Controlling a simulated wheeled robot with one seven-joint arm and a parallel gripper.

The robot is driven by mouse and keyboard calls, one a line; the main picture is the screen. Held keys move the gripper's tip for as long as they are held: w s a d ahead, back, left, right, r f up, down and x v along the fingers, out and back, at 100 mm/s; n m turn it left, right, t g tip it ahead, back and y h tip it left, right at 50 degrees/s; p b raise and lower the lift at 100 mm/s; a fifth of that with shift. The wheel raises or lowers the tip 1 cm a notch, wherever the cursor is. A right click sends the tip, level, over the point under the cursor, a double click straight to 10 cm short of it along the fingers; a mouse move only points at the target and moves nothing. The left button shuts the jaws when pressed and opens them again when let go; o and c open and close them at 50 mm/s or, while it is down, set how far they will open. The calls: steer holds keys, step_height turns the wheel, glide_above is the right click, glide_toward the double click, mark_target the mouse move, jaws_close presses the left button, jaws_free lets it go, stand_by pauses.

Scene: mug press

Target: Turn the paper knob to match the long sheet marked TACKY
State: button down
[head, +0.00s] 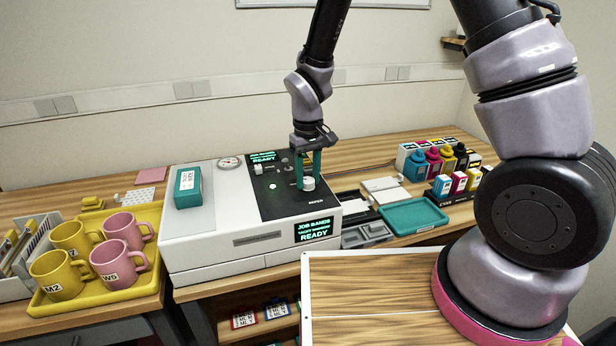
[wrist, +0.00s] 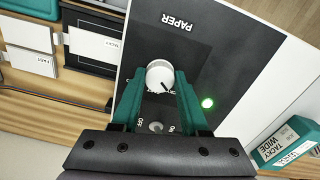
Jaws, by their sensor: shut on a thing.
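The white round paper knob (wrist: 159,76) sits on the black panel beside the printed word PAPER. It also shows in the head view (head: 308,184). My gripper (wrist: 160,84) is shut on the knob, one teal finger on each side; in the head view it reaches down onto the panel (head: 309,172). A dark pointer mark shows on the knob's lower right; the small lettering there is partly hidden. A white sheet marked TACKY (wrist: 95,46) lies in a black tray, beside one marked FAST (wrist: 30,61). A teal box marked TACKY WIDE (wrist: 288,143) lies on the white machine.
The white machine (head: 230,262) has a screen (head: 313,229) reading READY and a lit green lamp (wrist: 208,103). A smaller off/on knob (wrist: 156,127) sits close to my fingers. A yellow mug tray (head: 92,305) stands left; a teal tray (head: 413,216) and ink bottles (head: 418,163) stand right.

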mark_target(308, 180)
steer(key=shift+c, duration=2.1)
jaws_free()
step_height(308, 180, up, 11)
steer(key=d+r+m+t+y, duration=0.1)
steer(key=d+r+m, duration=0.1)
steer(key=d+r, duration=0.6)
steer(key=s+d+r+m+t+y, duration=0.1)
steer(key=s+d+r+m+t, duration=0.5)
steer(key=s+d+r, duration=0.6)
step_height(308, 180, up, 3)
steer(key=d+m, duration=0.1)
steer(key=d, duration=0.1)
steer(key=shift+d+m, duration=0.35)
steer(key=shift+m, duration=0.05)
